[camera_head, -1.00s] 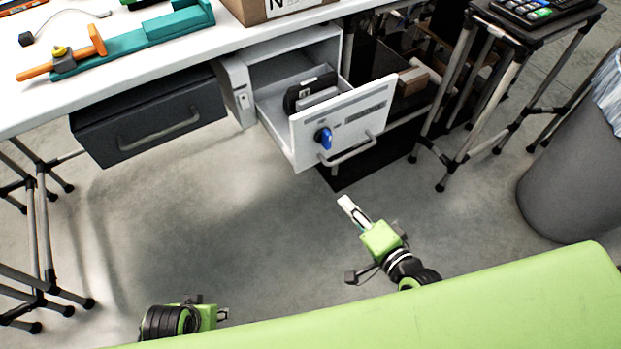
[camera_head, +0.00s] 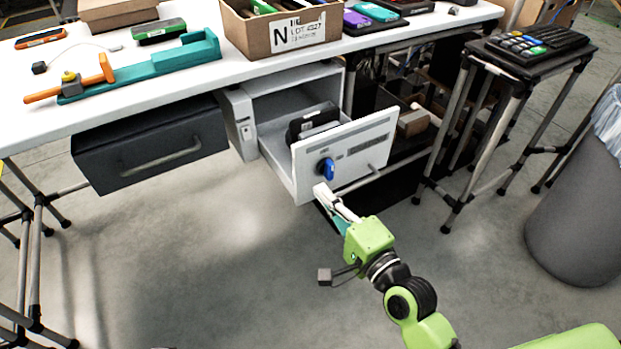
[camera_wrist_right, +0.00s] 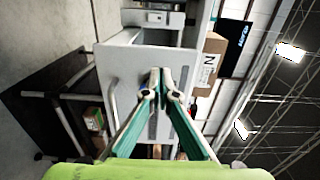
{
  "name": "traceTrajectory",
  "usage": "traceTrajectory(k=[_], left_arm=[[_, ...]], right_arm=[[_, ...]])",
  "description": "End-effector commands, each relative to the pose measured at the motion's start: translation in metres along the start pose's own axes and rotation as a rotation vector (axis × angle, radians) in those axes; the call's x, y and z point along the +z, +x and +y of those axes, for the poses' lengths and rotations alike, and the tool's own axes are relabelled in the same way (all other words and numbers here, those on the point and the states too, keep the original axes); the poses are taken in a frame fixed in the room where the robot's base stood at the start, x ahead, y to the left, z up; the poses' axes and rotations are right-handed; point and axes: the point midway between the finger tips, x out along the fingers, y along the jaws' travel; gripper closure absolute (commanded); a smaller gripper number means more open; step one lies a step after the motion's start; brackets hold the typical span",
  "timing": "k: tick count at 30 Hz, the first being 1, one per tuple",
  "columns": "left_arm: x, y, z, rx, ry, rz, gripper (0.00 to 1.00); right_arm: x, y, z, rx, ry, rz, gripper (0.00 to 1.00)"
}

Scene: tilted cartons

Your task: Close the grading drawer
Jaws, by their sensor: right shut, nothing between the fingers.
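The white grading drawer (camera_head: 372,136) stands pulled out from its white cabinet under the table. Its front has a blue knob (camera_head: 326,169) and a bar handle, partly hidden by my gripper. Dark objects (camera_head: 313,122) lie inside the drawer. My right gripper (camera_head: 322,192) is shut and empty, its tips at the lower part of the drawer front, just below the knob. In the right wrist view the closed fingertips (camera_wrist_right: 160,76) point at the white drawer front (camera_wrist_right: 116,65), with the handle (camera_wrist_right: 113,101) to their left. I cannot tell whether they touch it. My left gripper is out of view.
A dark closed drawer (camera_head: 150,145) hangs left of the cabinet. A stool-like stand (camera_head: 530,60) and a grey bin (camera_head: 570,220) stand to the right. The white tabletop (camera_head: 215,85) holds a carton (camera_head: 275,35) and a teal fixture (camera_head: 150,68). Floor in front is clear.

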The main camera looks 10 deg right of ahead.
Motion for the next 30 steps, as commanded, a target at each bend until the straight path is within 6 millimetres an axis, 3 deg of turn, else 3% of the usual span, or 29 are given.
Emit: traceTrajectory(k=[6, 12, 30], left_arm=[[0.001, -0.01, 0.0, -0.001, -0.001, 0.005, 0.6], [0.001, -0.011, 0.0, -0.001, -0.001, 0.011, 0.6], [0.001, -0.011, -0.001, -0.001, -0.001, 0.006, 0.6]], right_arm=[[0.0, 0.037, 0.0, -0.003, 0.0, 0.001, 1.0], [0.0, 0.055, 0.001, -0.001, 0.0, 0.001, 1.0], [0.0, 0.064, -0.001, 0.0, -0.001, 0.0, 1.0]])
